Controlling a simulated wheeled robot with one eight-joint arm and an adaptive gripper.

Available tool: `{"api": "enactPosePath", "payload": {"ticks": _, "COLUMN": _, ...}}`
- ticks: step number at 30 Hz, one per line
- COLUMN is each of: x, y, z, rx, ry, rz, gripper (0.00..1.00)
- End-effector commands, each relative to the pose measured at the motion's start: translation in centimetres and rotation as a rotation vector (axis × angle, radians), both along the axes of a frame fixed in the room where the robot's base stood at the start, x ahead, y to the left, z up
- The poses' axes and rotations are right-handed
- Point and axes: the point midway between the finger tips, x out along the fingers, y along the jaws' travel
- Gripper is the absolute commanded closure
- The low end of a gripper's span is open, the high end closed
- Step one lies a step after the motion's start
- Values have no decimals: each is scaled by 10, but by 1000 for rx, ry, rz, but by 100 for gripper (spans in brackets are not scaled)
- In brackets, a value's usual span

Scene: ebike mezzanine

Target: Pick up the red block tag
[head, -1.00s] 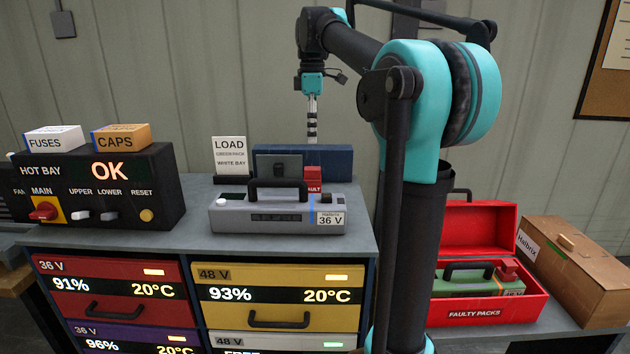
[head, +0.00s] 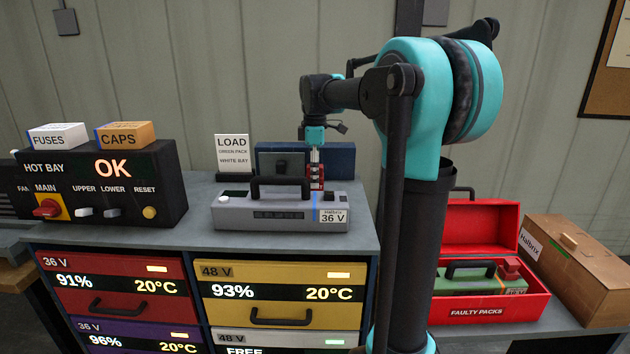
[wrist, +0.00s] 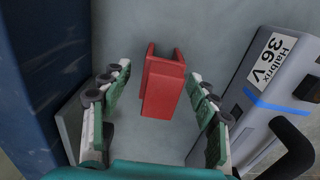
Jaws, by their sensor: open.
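The red block tag (wrist: 163,88) stands on the grey bench top between the dark blue case and the grey 36 V pack. In the wrist view my gripper (wrist: 159,77) is open, with one finger on each side of the tag and a visible gap on both sides. In the head view my gripper (head: 316,168) points straight down behind the grey pack. The tag (head: 317,184) shows there only in part, behind the fingers and the pack.
The grey 36 V pack (head: 235,214) with a black handle stands close in front. The dark blue case (head: 340,160) stands close behind. A LOAD sign (head: 232,152) is to the left. An open red toolbox (head: 480,312) holds a green pack with another red piece.

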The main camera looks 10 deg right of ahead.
Motion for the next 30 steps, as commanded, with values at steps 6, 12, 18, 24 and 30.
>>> {"api": "enactPosePath", "payload": {"ticks": 6, "x": -1, "y": 0, "z": -18, "rx": 0, "ry": 0, "rz": 0, "gripper": 40}}
{"api": "enactPosePath", "payload": {"ticks": 12, "x": -1, "y": 0, "z": -18, "rx": 0, "ry": 0, "rz": 0, "gripper": 40}}
{"api": "enactPosePath", "payload": {"ticks": 18, "x": -1, "y": 0, "z": -18, "rx": 0, "ry": 0, "rz": 0, "gripper": 63}}
{"api": "enactPosePath", "payload": {"ticks": 24, "x": -1, "y": 0, "z": -18, "rx": 0, "ry": 0, "rz": 0, "gripper": 88}}
{"api": "enactPosePath", "payload": {"ticks": 30, "x": -1, "y": 0, "z": -18, "rx": 0, "ry": 0, "rz": 0, "gripper": 93}}
